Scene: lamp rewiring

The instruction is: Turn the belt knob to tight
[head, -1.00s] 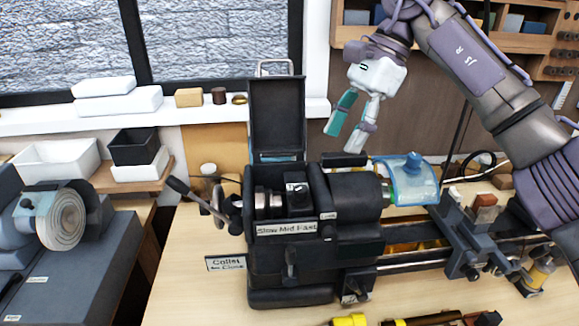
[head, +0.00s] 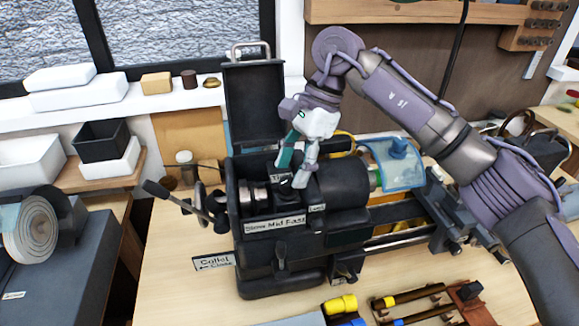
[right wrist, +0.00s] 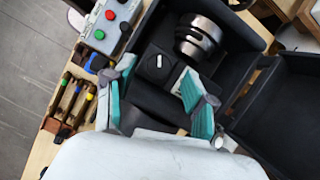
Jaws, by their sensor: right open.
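The belt knob (right wrist: 157,66) is a black dial with a white pointer line. It sits inside the open black headstock of the lathe (head: 262,248). In the right wrist view it appears between the fingertips of my right gripper (right wrist: 158,72), which is open and empty. In the head view my right gripper (head: 291,172) points down into the headstock and mostly hides the knob. A small label (head: 279,177) beside it is partly covered. I cannot tell whether the fingers touch the knob. My left gripper is out of view.
The raised black cover (head: 254,105) stands behind the headstock. A metal pulley (right wrist: 197,38) lies close to the knob. A control box with coloured buttons (right wrist: 108,25) shows in the right wrist view. A clear blue guard (head: 390,160) is to the right.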

